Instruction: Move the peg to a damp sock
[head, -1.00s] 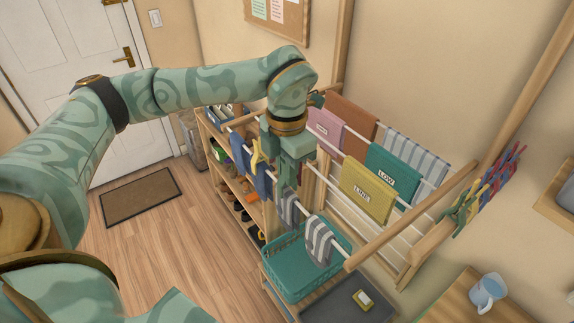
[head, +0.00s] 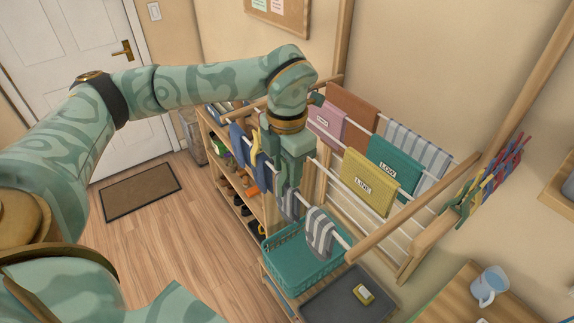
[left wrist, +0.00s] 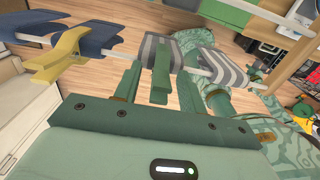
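My left gripper (head: 288,188) points down at the front rod, over a grey striped sock (head: 290,206). In the left wrist view its two fingers (left wrist: 159,88) are apart. A slim green peg-like piece (left wrist: 160,82) stands between them, with gaps on both sides. It overlaps the striped sock (left wrist: 150,52); whether it grips the sock is unclear. A second striped sock (head: 319,234) hangs to the right. A yellow peg (left wrist: 58,54) sits on the rod by the blue socks (left wrist: 95,38). Which sock is damp cannot be told. My right gripper is not seen.
A teal basket (head: 285,262) stands below the socks, beside a grey tray (head: 340,298) with a small yellow item. Labelled cloths, including a yellow one (head: 369,183), hang behind. Colored pegs (head: 490,185) cluster at the right post. A shoe shelf (head: 232,190) stands left.

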